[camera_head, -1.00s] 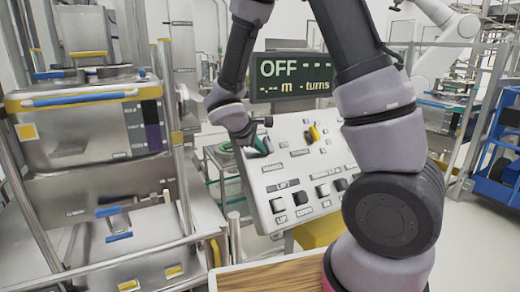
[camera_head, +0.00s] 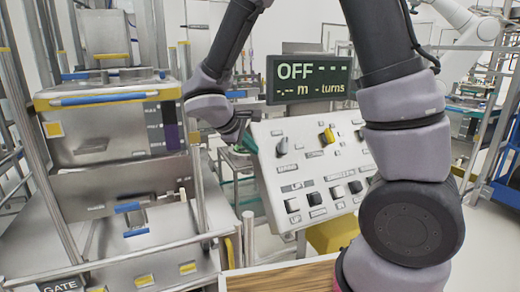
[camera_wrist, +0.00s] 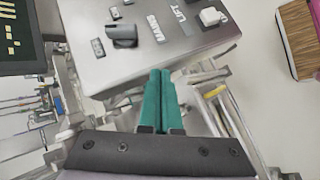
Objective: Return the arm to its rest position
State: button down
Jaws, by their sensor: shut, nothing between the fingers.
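My gripper (camera_wrist: 160,98) shows in the wrist view as two green fingers pressed together, with nothing between them. The fingertips lie by the edge of the grey control panel (camera_wrist: 180,50), close to a dark knob (camera_wrist: 122,36); I cannot tell whether they touch the panel. In the head view my arm (camera_head: 405,150) comes up on the right and bends over the top. Its wrist (camera_head: 210,110) hangs left of the control panel (camera_head: 318,205).
A display reading OFF (camera_head: 308,78) stands behind the panel. A steel machine with a bin (camera_head: 105,130) and rails fills the left. A wooden-topped surface (camera_head: 285,277) is at the bottom. A blue rack (camera_head: 508,180) stands at the right. Floor shows between panel and rack.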

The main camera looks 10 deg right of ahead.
jog(key=shift+s+a+r, duration=0.15)
jog(key=shift+s+a, duration=0.05)
jog(key=shift+s, duration=0.05)
